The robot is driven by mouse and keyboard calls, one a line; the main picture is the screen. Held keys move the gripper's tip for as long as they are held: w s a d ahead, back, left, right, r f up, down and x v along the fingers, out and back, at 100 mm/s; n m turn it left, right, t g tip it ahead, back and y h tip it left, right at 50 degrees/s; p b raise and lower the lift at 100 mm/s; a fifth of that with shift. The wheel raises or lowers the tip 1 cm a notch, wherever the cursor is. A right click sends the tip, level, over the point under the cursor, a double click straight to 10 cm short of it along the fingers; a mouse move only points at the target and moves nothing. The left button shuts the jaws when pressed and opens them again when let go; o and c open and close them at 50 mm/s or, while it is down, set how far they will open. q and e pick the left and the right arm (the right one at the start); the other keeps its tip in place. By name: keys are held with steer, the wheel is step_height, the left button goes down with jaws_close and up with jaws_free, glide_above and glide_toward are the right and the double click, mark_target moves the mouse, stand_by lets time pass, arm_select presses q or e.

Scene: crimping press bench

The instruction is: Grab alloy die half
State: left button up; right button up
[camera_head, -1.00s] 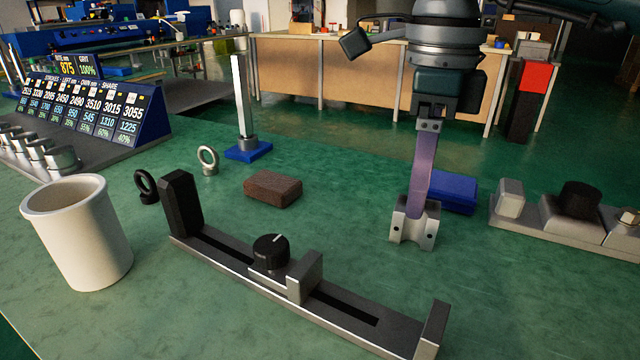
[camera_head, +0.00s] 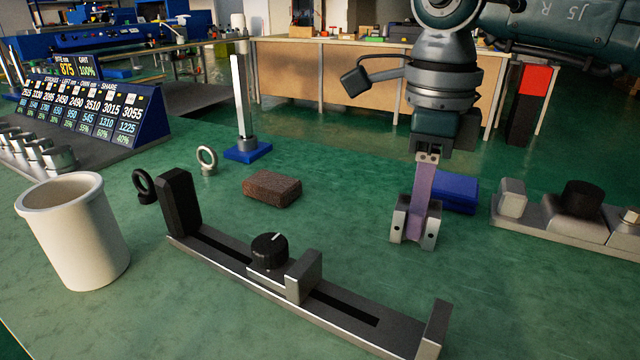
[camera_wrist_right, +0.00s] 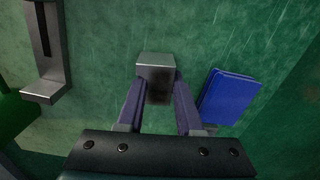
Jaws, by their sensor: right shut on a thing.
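The alloy die half (camera_head: 400,222) is a small silver-grey metal block with a notch and dark holes. It stands on the green bench right of centre in the head view. My right gripper (camera_head: 420,225) comes down from above with its purple fingers shut on the block. In the right wrist view the die half (camera_wrist_right: 156,66) sits between the two fingertips (camera_wrist_right: 157,88), one on either side. The far finger is mostly hidden in the head view. My left gripper is not in view.
A blue block (camera_head: 456,193) lies close right of the die half. A dark slide rail with a knob (camera_head: 268,252) lies in front. A brown block (camera_head: 272,188), white cup (camera_head: 80,240) and grey fixture (camera_head: 560,220) stand around. Some bench is clear between the brown block and die half.

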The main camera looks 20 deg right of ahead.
jaws_close()
steer(key=shift+r, duration=0.15)
